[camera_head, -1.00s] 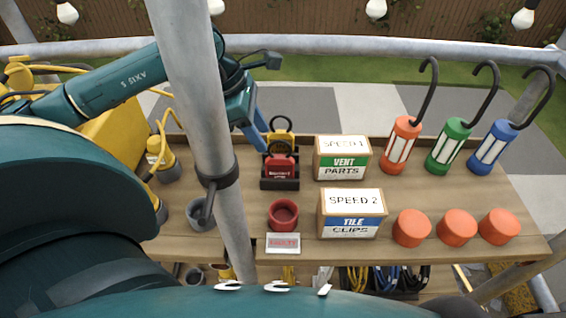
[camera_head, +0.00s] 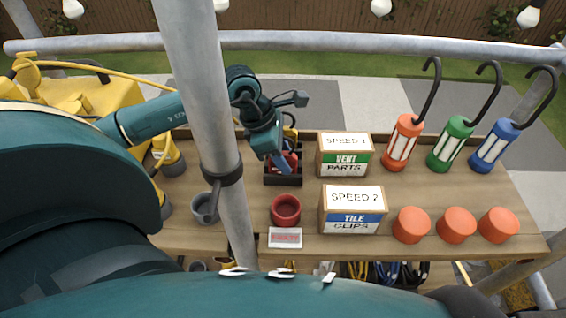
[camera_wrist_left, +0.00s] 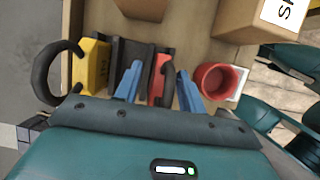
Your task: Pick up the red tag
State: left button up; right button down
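The red tag (camera_head: 293,160) stands in a black holder (camera_head: 284,180) on the wooden shelf. My left gripper (camera_head: 282,162) has come down over the holder and hides much of the tag in the head view. In the left wrist view the red tag (camera_wrist_left: 158,80) is between the two blue fingers of the left gripper (camera_wrist_left: 158,88), with a gap beside it. The fingers look open. A yellow tag (camera_wrist_left: 91,66) with a dark loop sits at the holder's far end. My right gripper is in neither view.
A red cup (camera_head: 286,210) stands in front of the holder, with a small label plate (camera_head: 285,238) before it. Two boxes, vent parts (camera_head: 344,157) and tile clips (camera_head: 352,212), stand close to the right.

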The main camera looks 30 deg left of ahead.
pick_arm(q)
grip_shut()
dwell(0.3)
